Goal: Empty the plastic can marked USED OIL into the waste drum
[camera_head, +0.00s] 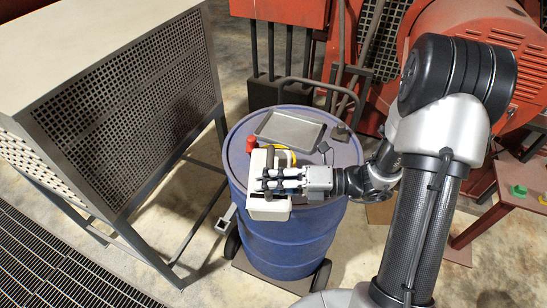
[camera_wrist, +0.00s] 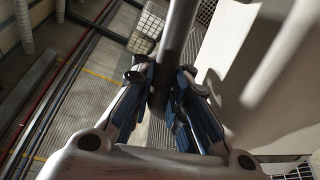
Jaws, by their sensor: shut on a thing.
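My gripper (camera_head: 268,183) is shut on the dark handle of a cream plastic can (camera_head: 268,212). In the wrist view the fingers (camera_wrist: 165,95) close around this dark round bar (camera_wrist: 180,30). The can is at the front left of the blue waste drum (camera_head: 290,245), in front of part of its top; I cannot tell whether it touches the drum. No marking on the can is readable. A yellow ring (camera_head: 285,153) on the drum top is partly hidden by the can and gripper.
A grey tray (camera_head: 290,131) lies on the drum top. The drum stands on a wheeled trolley (camera_head: 322,275). A cream-topped bench with mesh sides (camera_head: 135,100) stands close on the left. Red machinery (camera_head: 470,50) is behind, and a small red table (camera_head: 520,190) at right.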

